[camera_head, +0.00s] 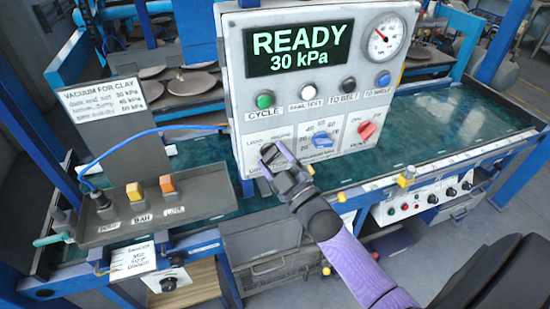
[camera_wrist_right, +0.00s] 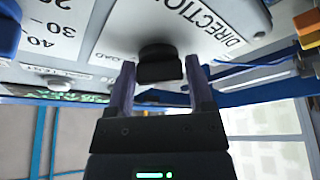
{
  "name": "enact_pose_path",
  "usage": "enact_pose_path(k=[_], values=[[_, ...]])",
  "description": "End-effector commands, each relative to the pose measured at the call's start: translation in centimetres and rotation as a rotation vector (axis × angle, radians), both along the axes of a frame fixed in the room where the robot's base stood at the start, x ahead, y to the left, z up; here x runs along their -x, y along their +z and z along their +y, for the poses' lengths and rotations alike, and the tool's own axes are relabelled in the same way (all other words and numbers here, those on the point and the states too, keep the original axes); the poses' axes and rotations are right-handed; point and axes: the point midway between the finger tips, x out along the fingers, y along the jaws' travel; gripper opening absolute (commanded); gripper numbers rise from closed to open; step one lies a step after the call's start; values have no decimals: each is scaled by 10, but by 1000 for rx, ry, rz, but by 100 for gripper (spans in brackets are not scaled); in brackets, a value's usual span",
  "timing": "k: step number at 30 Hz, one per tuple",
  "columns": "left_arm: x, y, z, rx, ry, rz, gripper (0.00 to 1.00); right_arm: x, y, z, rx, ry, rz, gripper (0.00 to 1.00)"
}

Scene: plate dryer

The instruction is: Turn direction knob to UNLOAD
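The direction knob (camera_wrist_right: 158,66) is a black knob on the light control panel (camera_wrist_right: 190,25), beside the printed word DIRECTION in the right wrist view. My right gripper (camera_wrist_right: 159,76) is open, with its two purple-grey fingers on either side of the knob. A small gap shows beside the knob, and I cannot tell whether either finger touches it. In the head view my right gripper (camera_head: 277,156) is at the lower left of the panel (camera_head: 238,75) and largely covers the knob. The knob's pointing direction cannot be made out. My left gripper is not in view.
The panel carries a display (camera_head: 300,50) reading READY 30 kPa, a gauge (camera_head: 385,38), a row of buttons, a blue knob (camera_head: 321,139) and a red knob (camera_head: 367,130). The green table surface (camera_head: 460,120) is clear at right.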

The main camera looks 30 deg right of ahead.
Motion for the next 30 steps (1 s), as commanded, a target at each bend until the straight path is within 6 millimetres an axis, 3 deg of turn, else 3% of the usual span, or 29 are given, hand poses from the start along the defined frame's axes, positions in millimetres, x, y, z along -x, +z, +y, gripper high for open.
enact_pose_path(k=[1,3,4,14,24,30], values=[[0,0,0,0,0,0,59,0,0,0,0,0,0,81],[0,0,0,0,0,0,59,0,0,0,1,0,-1,96],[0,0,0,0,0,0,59,0,0,0,1,0,-1,97],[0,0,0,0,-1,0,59,6,-2,0,2,0,-1,97],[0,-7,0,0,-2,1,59,76,-23,-3,2,-1,3,97],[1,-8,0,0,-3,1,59,95,-27,-4,2,0,-1,97]])
